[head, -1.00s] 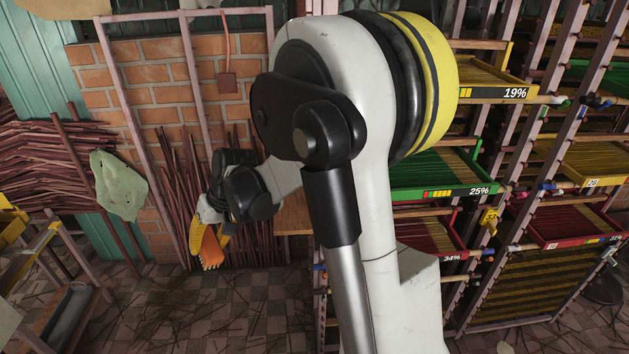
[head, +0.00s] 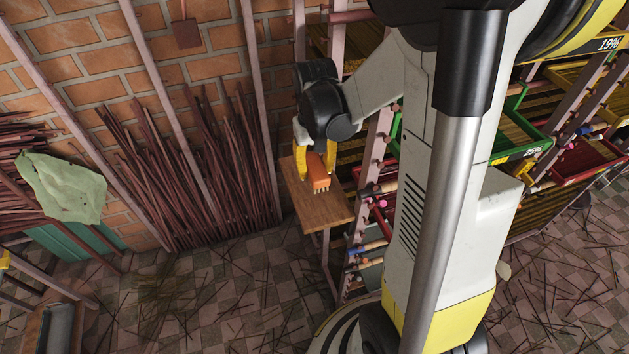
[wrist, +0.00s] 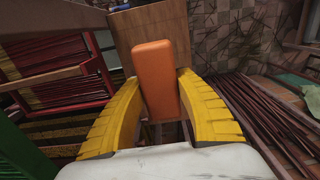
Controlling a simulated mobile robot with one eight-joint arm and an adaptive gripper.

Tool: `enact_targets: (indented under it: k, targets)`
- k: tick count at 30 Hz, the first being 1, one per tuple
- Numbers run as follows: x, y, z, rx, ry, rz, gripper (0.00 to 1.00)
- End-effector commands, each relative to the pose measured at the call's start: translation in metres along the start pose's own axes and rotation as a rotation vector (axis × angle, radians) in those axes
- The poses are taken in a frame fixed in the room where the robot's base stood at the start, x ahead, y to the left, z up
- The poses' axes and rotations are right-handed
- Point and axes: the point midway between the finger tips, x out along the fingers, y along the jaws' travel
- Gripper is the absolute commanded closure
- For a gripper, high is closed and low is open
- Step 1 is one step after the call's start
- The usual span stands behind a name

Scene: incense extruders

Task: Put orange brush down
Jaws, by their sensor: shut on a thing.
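The orange brush (head: 318,174) is between the yellow fingers of my gripper (head: 317,170), with its pale bristles pointing down. In the wrist view the orange brush (wrist: 157,78) fills the space between both yellow fingers (wrist: 158,105), which are shut on it. In the head view the brush appears over a small wooden table (head: 325,212) beside the rack. The wooden table top (wrist: 150,25) also shows beyond the brush in the wrist view. I cannot tell whether the bristles touch the table.
A rack with coloured trays (head: 522,130) stands to the right of the wooden table. Bundles of reddish sticks (head: 185,165) lean on the brick wall to the left. A green cloth (head: 62,187) hangs at far left. Loose sticks litter the checkered floor (head: 220,300).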

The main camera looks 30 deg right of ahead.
Motion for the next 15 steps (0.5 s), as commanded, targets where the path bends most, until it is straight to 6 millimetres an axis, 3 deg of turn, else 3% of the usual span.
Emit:
enact_targets:
  k: [1, 15]
  targets:
    - [0.013, 0.000, -0.001, 0.000, 0.000, 0.000, 1.00]
    - [0.062, -0.001, -0.001, -0.001, 0.001, -0.001, 1.00]
